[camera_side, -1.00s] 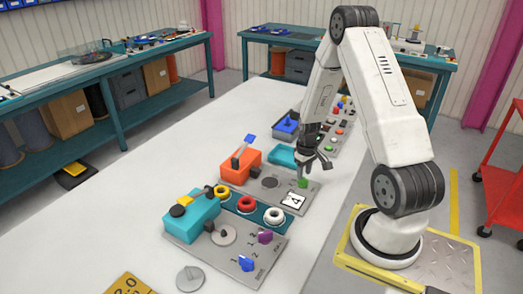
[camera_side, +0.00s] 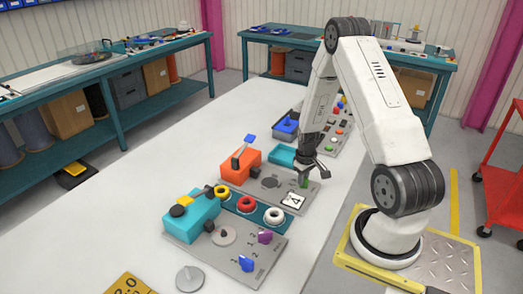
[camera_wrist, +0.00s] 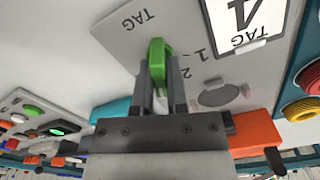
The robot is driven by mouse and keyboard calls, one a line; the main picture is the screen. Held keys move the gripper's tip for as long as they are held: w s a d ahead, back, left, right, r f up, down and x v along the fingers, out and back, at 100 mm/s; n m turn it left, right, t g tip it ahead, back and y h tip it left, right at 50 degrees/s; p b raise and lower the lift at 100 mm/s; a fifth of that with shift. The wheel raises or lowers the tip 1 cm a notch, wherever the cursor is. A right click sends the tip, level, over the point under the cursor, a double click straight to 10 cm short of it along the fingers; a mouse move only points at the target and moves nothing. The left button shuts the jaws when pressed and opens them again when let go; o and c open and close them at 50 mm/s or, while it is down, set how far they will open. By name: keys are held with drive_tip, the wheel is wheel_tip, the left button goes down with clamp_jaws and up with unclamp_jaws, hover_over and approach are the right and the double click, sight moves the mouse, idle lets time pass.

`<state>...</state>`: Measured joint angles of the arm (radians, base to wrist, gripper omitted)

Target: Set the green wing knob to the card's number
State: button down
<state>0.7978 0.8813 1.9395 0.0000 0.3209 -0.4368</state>
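The green wing knob (camera_wrist: 157,58) stands on a grey panel (camera_wrist: 120,32), with the printed numbers 1 and 2 beside it. In the side view only a small part of the green knob (camera_side: 304,182) shows under the fingers. My gripper (camera_wrist: 159,70) is down at the knob, with one finger on each side of its wing. I cannot tell whether the fingers press on it. The hand also shows in the side view (camera_side: 313,170). The white card (camera_wrist: 243,22) on the same panel bears a 4, seen turned. The knob's pointer and the other numbers are hidden.
An orange box with a blue-tipped lever (camera_side: 240,162) stands on the panel. Red, yellow and white rings (camera_side: 245,204) and a panel with purple and blue knobs (camera_side: 246,263) lie nearer. A button panel (camera_side: 340,128) lies behind. The white table (camera_side: 130,215) is clear at left.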

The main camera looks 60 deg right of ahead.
drive_tip(key=m, duration=0.3)
drive_tip(key=shift+m, duration=2.6)
drive_tip(key=c, duration=0.7)
unclamp_jaws()
drive_tip(key=shift+o, duration=0.2)
drive_tip(key=shift+r, duration=3.5)
